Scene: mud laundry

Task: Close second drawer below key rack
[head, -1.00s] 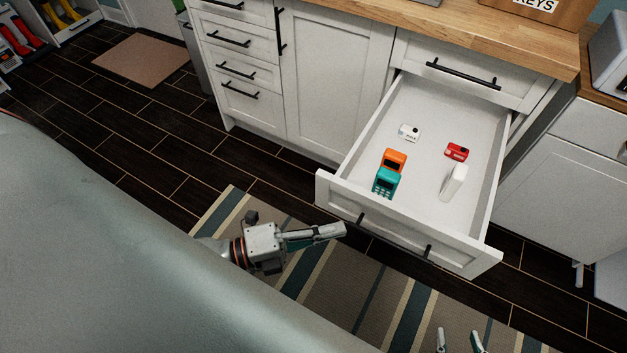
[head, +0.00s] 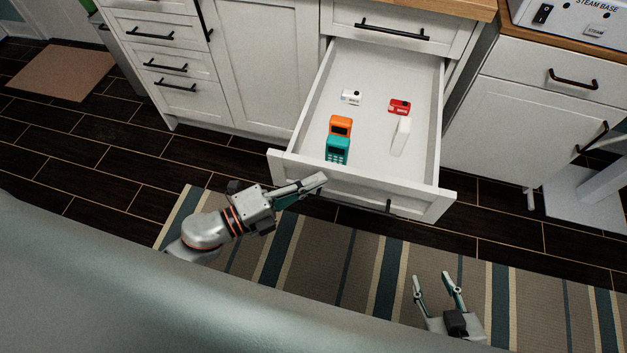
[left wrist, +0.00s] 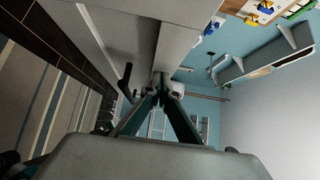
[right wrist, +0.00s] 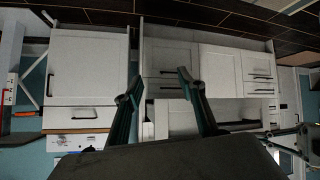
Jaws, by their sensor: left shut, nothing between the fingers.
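The second drawer (head: 420,204), white with a black bar handle, is pulled far out below a closed top drawer (head: 385,16). Several small items lie inside it. My left gripper (head: 322,180) is shut and empty, its tips in front of the left part of the drawer front, over part of the handle (head: 390,206). In the left wrist view its tips (left wrist: 165,90) are at or very near a pale panel edge; contact is unclear. My right gripper (head: 432,280) is open and empty above the striped rug, apart from the drawer. The key rack is out of the head view.
The drawer holds an orange item (head: 340,125), a teal one (head: 337,150), a red one (head: 399,107) and white ones. A steam base (head: 570,20) stands on the right counter. The striped rug (head: 380,260) and dark floor lie clear in front.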

